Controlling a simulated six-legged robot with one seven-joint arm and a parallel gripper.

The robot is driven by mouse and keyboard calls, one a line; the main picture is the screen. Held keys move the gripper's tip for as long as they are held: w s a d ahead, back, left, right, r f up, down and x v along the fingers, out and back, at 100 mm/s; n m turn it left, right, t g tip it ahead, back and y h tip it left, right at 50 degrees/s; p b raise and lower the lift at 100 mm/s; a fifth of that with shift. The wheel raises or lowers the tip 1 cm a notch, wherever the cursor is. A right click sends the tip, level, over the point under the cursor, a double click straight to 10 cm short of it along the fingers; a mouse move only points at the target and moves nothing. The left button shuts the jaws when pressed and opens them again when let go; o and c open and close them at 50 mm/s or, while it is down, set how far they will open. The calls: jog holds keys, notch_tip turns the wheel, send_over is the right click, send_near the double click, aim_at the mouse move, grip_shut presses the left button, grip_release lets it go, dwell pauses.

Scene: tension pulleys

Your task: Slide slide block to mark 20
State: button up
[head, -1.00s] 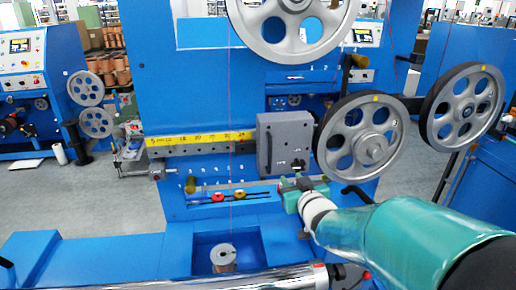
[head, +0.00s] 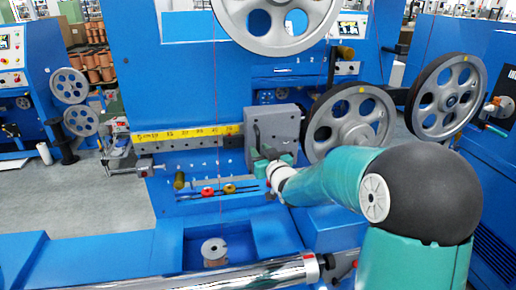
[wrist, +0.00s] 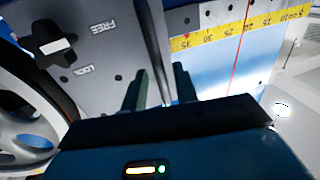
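The grey slide block (head: 290,124) sits at the right end of the yellow scale (head: 190,133) on the rail. In the wrist view the block (wrist: 100,60) shows FREE and LOCK labels and a dark knob (wrist: 55,44); I cannot tell its setting. The scale, upside down there (wrist: 225,36), reads about 35 next to the block. My gripper (head: 260,152) is at the block's lower left front. In the wrist view its green fingers (wrist: 158,90) are apart, with a thin grey upright bar or edge just beyond the gap. Contact cannot be told.
Large spoked pulleys (head: 348,122) stand close to the right of the block and another hangs above. A thin red wire (wrist: 240,50) crosses in front of the scale. Red and yellow knobs (head: 208,191) sit on a slotted ledge below. The rail left of the block looks clear.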

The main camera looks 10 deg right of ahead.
jog(key=shift+w+a, duration=0.25)
jog(key=shift+w, duration=0.9)
jog(key=shift+c, duration=0.2)
grip_shut()
jog(key=a, duration=1.5)
jog(key=shift+o, duration=0.2)
grip_release()
jog(key=shift+s, duration=0.1)
